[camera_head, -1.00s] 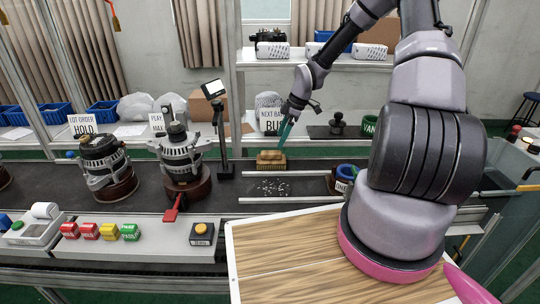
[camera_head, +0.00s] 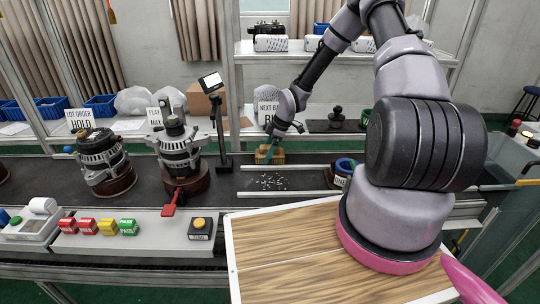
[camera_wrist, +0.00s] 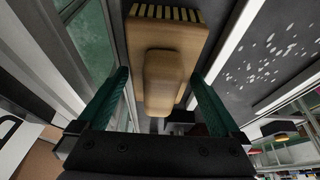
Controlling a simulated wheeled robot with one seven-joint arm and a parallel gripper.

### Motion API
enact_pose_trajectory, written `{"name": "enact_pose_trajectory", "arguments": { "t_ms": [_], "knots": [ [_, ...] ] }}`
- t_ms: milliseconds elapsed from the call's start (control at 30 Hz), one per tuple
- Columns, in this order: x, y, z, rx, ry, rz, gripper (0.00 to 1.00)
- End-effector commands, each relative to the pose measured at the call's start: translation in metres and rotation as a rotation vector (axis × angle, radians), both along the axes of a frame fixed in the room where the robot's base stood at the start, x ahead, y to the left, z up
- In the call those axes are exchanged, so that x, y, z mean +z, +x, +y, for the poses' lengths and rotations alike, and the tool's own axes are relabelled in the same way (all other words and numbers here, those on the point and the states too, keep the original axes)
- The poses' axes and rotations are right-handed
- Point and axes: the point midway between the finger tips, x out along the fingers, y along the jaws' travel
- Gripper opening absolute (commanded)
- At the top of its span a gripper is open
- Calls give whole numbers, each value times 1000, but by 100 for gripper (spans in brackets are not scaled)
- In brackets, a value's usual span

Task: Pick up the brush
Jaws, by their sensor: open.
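The brush (camera_head: 276,158) is a tan wooden block on the dark conveyor, just left of the guide rails' far end. In the wrist view the brush (camera_wrist: 185,28) shows a wide base with a row of slots or bristles, and a raised grip block (camera_wrist: 162,82). My gripper (camera_head: 270,146) is open over it, pointing down. In the wrist view my gripper's teal fingers (camera_wrist: 158,78) stand on either side of the raised grip, with gaps on both sides. The brush's underside is hidden, and contact is not visible.
White debris (camera_head: 268,181) lies on the conveyor in front of the brush, between rails. A black stand with a screen (camera_head: 211,82) rises to the left, near an alternator (camera_head: 178,150). A wooden board (camera_head: 290,240) lies nearer.

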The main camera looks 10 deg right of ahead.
Motion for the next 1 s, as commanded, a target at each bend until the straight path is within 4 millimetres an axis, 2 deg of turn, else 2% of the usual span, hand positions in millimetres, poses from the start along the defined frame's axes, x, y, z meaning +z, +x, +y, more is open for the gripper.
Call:
{"name": "enact_pose_trajectory", "arguments": {
  "t_ms": [200,233,433,467,667,767,1000],
  "knots": [
    [-2,1,0,-2,0,-1,100],
    [-2,1,0,-2,0,-1,96],
    [-2,1,1,-2,0,-1,20],
    [-2,1,1,-1,0,-2,17],
    [-1,1,1,-1,0,-2,17],
    [7,1,1,-1,0,-3,17],
    [53,2,0,-1,-2,-6,17]
  ]
}}
